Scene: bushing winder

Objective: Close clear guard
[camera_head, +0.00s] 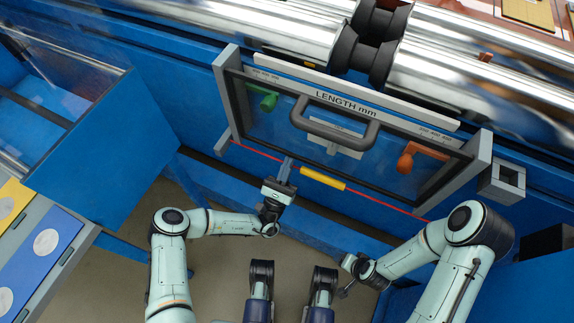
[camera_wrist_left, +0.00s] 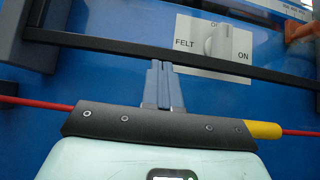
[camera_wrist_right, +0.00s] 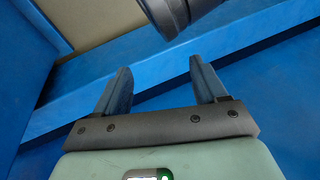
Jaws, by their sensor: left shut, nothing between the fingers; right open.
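The clear guard is a see-through panel in a dark frame (camera_head: 400,202) with a thick grey handle (camera_head: 335,122). It lies over the blue control face below the "LENGTH mm" scale, between grey side brackets. Whether it sits fully flush is hard to tell. Its dark lower bar crosses the left wrist view (camera_wrist_left: 110,45). My left gripper (camera_head: 286,168) is shut and empty, its fingertips (camera_wrist_left: 161,66) close to that bar; contact is unclear. My right gripper (camera_wrist_right: 160,82) is open and empty, low and away from the guard; its fingers barely show in the head view.
Behind the guard are a green lever (camera_head: 264,98), an orange lever (camera_head: 420,155) and a "FELT" knob (camera_wrist_left: 212,42). A red cord with a yellow sleeve (camera_head: 323,179) runs below. Shiny rollers (camera_head: 480,70) lie above. A blue box-like structure (camera_head: 105,150) stands left.

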